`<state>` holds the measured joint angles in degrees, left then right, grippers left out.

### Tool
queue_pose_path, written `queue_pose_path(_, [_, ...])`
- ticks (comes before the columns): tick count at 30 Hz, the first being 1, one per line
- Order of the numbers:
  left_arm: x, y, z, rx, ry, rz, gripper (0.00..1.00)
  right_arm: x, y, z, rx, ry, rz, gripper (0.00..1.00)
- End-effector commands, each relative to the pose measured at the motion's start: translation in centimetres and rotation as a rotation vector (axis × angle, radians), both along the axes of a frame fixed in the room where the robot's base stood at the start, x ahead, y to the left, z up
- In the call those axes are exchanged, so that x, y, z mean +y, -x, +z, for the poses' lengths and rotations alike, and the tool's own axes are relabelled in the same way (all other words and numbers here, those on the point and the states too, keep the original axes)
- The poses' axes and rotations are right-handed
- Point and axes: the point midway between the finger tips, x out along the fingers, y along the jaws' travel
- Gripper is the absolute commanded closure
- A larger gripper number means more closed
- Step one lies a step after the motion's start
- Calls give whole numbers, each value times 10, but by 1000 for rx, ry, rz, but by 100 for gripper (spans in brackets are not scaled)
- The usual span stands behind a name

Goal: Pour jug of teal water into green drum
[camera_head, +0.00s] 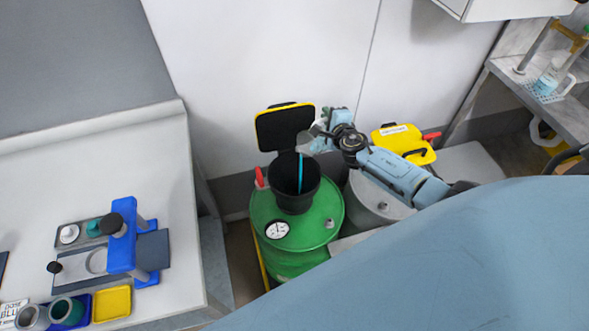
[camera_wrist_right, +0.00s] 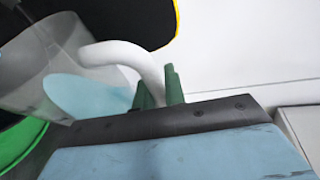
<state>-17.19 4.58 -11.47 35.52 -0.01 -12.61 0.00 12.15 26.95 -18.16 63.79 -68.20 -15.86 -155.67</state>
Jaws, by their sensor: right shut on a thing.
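The green drum (camera_head: 296,240) stands on the floor, with a black funnel-like opening (camera_head: 294,204) on top and its yellow-edged black lid (camera_head: 284,128) standing open behind. My right gripper (camera_head: 326,128) is above the opening's right side, shut on the white handle (camera_wrist_right: 132,56) of a clear jug (camera_wrist_right: 45,62). The jug is tilted to the left, with teal water (camera_wrist_right: 88,97) inside. In the head view a thin teal stream (camera_head: 300,172) runs down into the black opening. In the wrist view the green fingertips (camera_wrist_right: 158,88) close around the handle. My left gripper is not in view.
A white bench (camera_head: 120,135) with a blue stand (camera_head: 124,235) is at the left. A shelf (camera_head: 545,105) with a white jug is at the right.

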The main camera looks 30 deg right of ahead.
Motion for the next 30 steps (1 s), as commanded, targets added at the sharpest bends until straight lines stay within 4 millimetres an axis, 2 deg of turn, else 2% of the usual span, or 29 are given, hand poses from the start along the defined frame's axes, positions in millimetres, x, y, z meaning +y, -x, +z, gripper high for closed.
queue_pose_path(1, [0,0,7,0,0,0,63,1,0,7,-2,5,0,100])
queue_pose_path(17, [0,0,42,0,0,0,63,12,1,44,-8,57,0,100])
queue_pose_path(27, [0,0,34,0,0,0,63,20,3,68,-10,96,2,100])
queue_pose_path(30, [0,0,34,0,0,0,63,22,3,65,-10,109,0,100])
